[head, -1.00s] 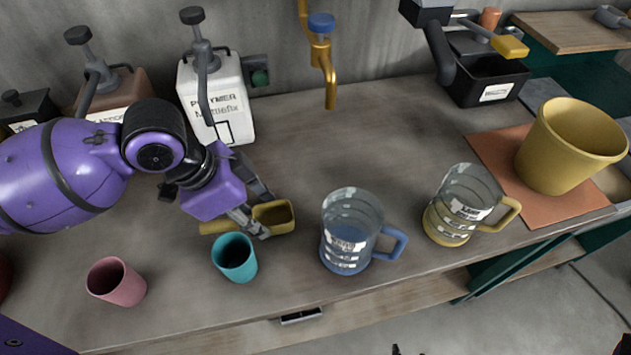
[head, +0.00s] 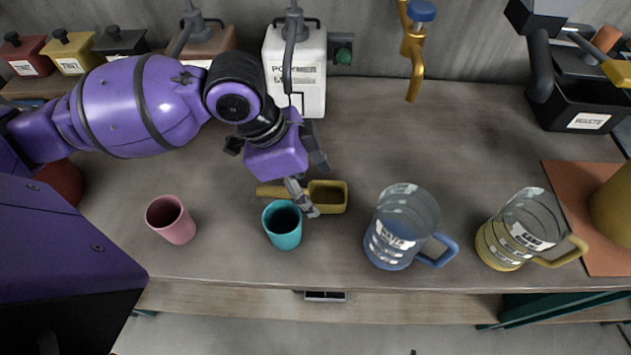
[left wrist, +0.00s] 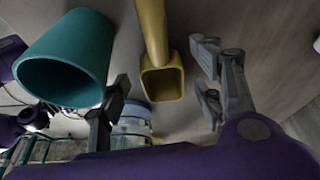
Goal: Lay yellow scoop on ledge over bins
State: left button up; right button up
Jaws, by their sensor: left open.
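The yellow scoop (head: 328,197) lies on the grey table, its square cup to the right and its handle to the left. It also shows in the left wrist view (left wrist: 160,82), with its handle running up. My left gripper (head: 316,188) is open at the scoop, its fingers on either side near where handle and cup meet. In the left wrist view the fingers (left wrist: 165,88) stand apart with the scoop between them; I cannot tell if either touches. I cannot clearly make out a ledge over bins. My right gripper is not in view.
A teal cup (head: 283,226) stands close to the left gripper, with a pink cup (head: 171,220) farther left. A blue-handled jug (head: 401,228) and a yellow-handled jug (head: 522,231) stand to the right. Tint boxes (head: 72,52) and a black waste bin (head: 580,105) are at the back.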

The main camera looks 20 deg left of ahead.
pick_arm(q)
jog(key=p+v, duration=0.1)
jog(key=v, duration=0.9)
jog(key=shift+o, duration=0.4)
jog(key=shift+a+r, duration=0.1)
jog(key=shift+r, duration=0.4)
jog(key=shift+o, duration=0.2)
jog(key=shift+m, duration=0.5)
jog(key=d+r, duration=0.1)
jog(key=d, duration=0.1)
jog(key=w+d+r, duration=0.1)
jog(key=shift+w+d+r+p, duration=0.1)
jog(key=shift+d+r+p, duration=0.25)
jog(key=shift+p, duration=0.05)
jog(key=g+y, duration=0.1)
jog(key=y, duration=0.3)
send_over(310, 192)
jog(key=d, duration=0.2)
notch_tip(310, 192, down, 9)
jog(key=shift+w+a+r, duration=0.1)
jog(key=shift+w+a, duration=0.05)
notch_tip(310, 192, down, 6)
jog(key=shift+r, duration=0.15)
jog(key=shift+w, duration=0.1)
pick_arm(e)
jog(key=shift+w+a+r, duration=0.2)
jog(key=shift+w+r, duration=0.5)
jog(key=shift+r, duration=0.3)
